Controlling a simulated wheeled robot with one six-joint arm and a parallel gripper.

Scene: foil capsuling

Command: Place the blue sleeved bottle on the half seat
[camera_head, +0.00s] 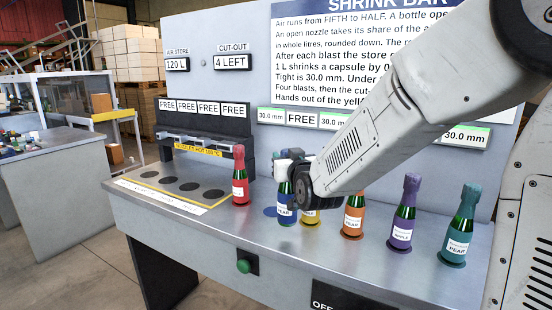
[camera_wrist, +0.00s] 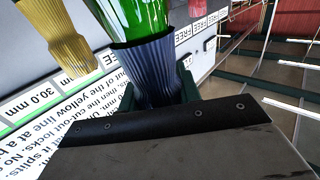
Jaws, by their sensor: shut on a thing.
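The blue sleeved bottle (camera_head: 286,208) has green glass and a pear label. My gripper (camera_head: 291,168) is shut on its sleeved neck. In the wrist view the ribbed blue sleeve (camera_wrist: 150,72) sits between the jaws (camera_wrist: 160,95), with green glass beyond it. A bare blue disc (camera_head: 270,212) on the bench shows just left of the bottle, so the bottle appears off it; I cannot tell its height. Several dark round seats (camera_head: 189,186) lie in a row on a pale plate at the bench's left, all empty. I cannot read which is the half seat.
A red bottle (camera_head: 240,178) stands right of the seat plate. A yellow bottle (camera_head: 310,216) is close right of the blue one, partly hidden by my arm. Orange (camera_head: 354,212), purple (camera_head: 402,214) and teal (camera_head: 459,229) bottles stand further right. A dark nozzle unit (camera_head: 205,138) rises behind the seats.

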